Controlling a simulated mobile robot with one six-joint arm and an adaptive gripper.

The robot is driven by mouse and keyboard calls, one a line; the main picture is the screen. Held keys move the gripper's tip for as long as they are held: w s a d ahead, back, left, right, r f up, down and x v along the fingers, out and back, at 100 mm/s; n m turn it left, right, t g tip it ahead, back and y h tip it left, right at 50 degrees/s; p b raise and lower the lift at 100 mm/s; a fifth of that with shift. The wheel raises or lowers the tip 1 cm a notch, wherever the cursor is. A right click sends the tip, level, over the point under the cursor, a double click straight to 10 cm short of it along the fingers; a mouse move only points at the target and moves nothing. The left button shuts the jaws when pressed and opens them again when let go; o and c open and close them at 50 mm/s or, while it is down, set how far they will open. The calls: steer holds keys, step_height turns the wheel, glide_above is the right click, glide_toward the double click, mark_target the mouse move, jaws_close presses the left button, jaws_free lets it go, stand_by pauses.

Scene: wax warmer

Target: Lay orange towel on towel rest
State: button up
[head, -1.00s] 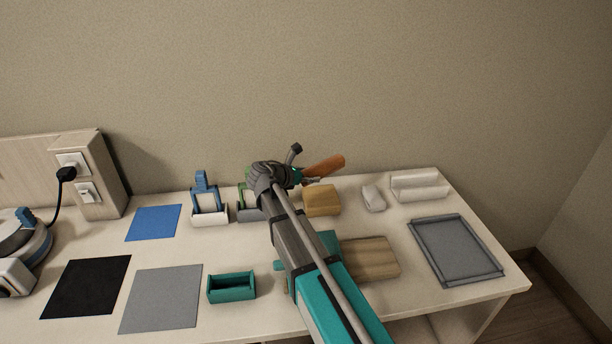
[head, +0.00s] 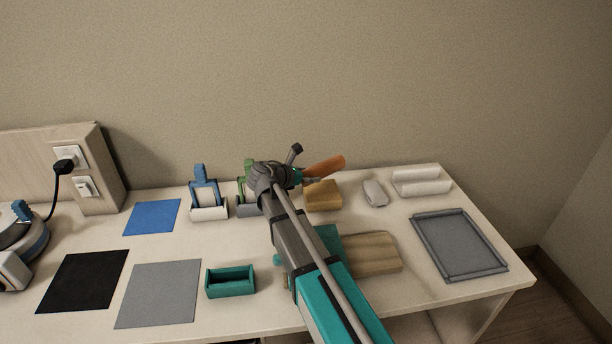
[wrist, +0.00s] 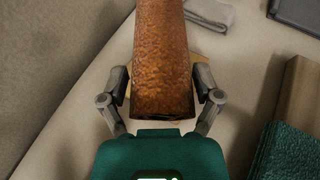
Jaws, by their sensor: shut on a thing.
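The orange towel (head: 328,165) is a rolled, rough-textured piece held above the back of the table; it also fills the upper middle of the wrist view (wrist: 162,55). My gripper (head: 300,178) is shut on its near end, with one finger on each side in the wrist view (wrist: 165,95). The towel sticks out ahead of the fingers. A pale holder with two raised rails (head: 420,182) stands empty at the back right and may be the towel rest. A tan block (head: 322,197) sits below and beside the towel, partly hidden by it in the wrist view.
A small grey folded cloth (head: 375,192) lies between the tan block and the pale holder. A grey tray (head: 458,244) is at the right edge. A wooden board (head: 372,254) lies in front. Several holders and flat mats are on the left. The wall is close behind.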

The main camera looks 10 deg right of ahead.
mark_target(309, 197)
steer(key=shift+f+b, duration=2.45)
steer(key=shift+f, duration=0.25)
steer(key=o, duration=1)
steer(key=shift+c, duration=0.2)
steer(key=shift+r, duration=0.1)
